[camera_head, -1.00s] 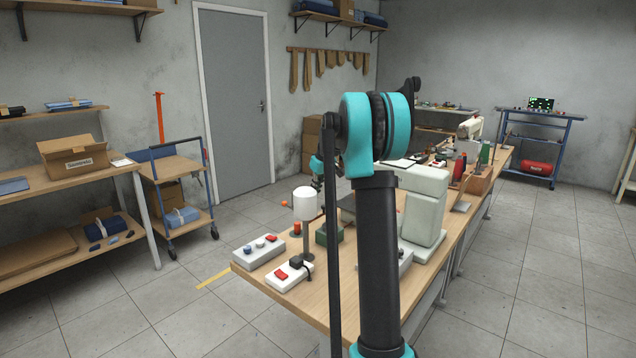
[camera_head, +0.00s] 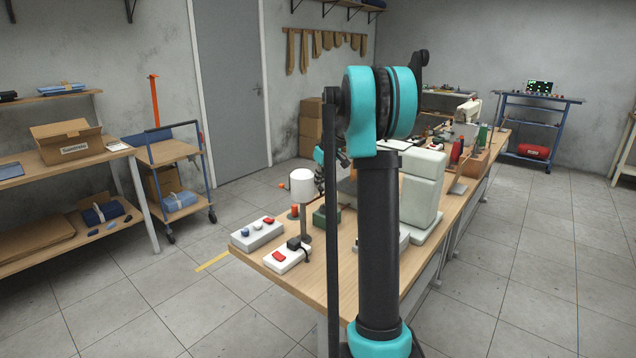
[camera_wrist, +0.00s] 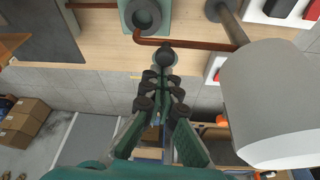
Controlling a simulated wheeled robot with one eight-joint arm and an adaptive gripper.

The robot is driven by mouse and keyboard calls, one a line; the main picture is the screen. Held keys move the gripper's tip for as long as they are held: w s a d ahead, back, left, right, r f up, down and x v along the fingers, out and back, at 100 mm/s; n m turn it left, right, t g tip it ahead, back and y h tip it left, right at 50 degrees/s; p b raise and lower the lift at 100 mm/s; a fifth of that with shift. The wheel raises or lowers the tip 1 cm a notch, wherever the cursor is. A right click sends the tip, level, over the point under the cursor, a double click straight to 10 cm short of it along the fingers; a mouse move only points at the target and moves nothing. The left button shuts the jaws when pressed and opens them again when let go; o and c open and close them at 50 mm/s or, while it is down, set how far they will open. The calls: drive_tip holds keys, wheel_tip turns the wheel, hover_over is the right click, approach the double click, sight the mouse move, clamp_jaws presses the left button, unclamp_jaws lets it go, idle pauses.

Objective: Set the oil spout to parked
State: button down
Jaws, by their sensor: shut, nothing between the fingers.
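In the wrist view, a thin copper-brown pipe (camera_wrist: 190,43), which looks like the oil spout, runs sideways from beside a round green fitting (camera_wrist: 145,14) on the wooden bench. A dark round knob (camera_wrist: 167,57) shows just below the pipe; whether it belongs to the spout is unclear. My gripper (camera_wrist: 163,75) is shut and empty, its dark tips close to the knob; contact cannot be told. In the head view, a green block (camera_head: 326,216) stands on the bench, partly behind my arm. My gripper is mostly hidden there behind my arm.
A white cylinder on a post (camera_head: 302,184) stands close beside my gripper and fills the right of the wrist view (camera_wrist: 275,95). Grey (camera_head: 257,234) and white (camera_head: 286,256) button boxes sit at the bench's near end. A pale stacked block (camera_head: 422,187) stands to the right.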

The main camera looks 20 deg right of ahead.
drive_tip(key=shift+s+d, duration=0.15)
drive_tip(key=shift+s, duration=0.05)
drive_tip(key=shift+m, duration=0.3)
drive_tip(key=shift+s+d+m+h, duration=0.45)
drive_tip(key=shift+s+m, duration=0.25)
drive_tip(key=shift+m, duration=0.2)
drive_tip(key=s+a+m+g+h, duration=0.1)
drive_tip(key=s+m+h, duration=0.3)
drive_tip(key=s+m, duration=0.9)
drive_tip(key=shift+a+m, duration=0.4)
drive_tip(key=shift+m, duration=0.2)
